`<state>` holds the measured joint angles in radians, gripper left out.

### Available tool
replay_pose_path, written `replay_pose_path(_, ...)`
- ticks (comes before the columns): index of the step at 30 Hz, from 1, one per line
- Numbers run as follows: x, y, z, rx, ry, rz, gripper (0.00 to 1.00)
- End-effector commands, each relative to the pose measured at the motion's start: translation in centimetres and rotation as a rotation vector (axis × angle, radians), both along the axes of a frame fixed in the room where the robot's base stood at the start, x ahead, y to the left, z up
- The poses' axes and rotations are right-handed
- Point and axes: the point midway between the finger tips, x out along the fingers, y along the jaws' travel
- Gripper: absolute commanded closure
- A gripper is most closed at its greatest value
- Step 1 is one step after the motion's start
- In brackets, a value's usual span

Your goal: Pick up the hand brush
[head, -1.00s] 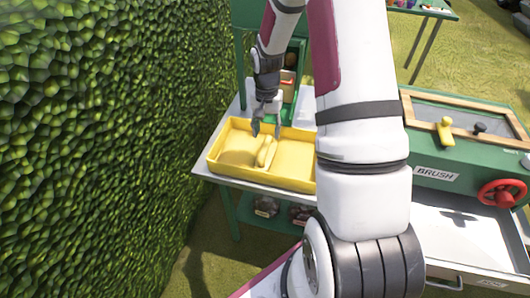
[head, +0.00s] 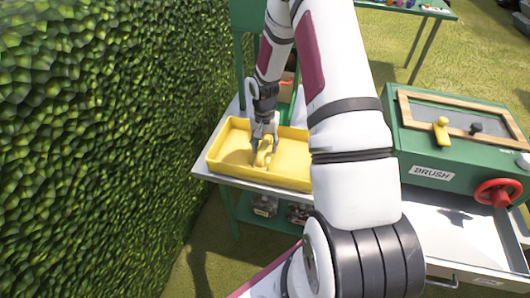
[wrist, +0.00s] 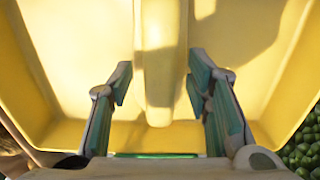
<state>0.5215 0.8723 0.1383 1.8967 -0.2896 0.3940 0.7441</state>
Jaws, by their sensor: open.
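The yellow hand brush (head: 264,155) lies in a yellow tray (head: 226,168) on a grey-topped table. In the wrist view the brush's handle (wrist: 158,60) runs away from me up the picture, between my two fingers. My gripper (head: 264,146) is down inside the tray at the brush. In the wrist view my gripper (wrist: 158,85) is open, with one finger on each side of the handle and a gap to each. I cannot tell how far the fingertips are above the tray floor. Part of the tray's right side is hidden by my arm.
A dense green hedge (head: 90,150) stands close on the left. A green box labelled BRUSH (head: 432,173) with a red handwheel (head: 497,192) and a yellow lever (head: 442,131) is on the right. A green shelf unit rises behind the tray.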

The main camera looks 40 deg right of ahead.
Motion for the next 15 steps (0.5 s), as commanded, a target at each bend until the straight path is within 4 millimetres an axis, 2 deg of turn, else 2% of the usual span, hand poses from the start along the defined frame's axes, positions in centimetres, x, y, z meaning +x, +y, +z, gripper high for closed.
replay_pose_path(1, 0.0, 0.0, 0.01, 0.0, 0.0, 0.0, 0.62)
replay_pose_path(6, -0.01, 0.0, 0.02, 0.0, 0.0, 0.0, 1.0)
replay_pose_path(15, 0.0, -0.01, 0.08, 0.0, 0.0, 0.0, 1.0)
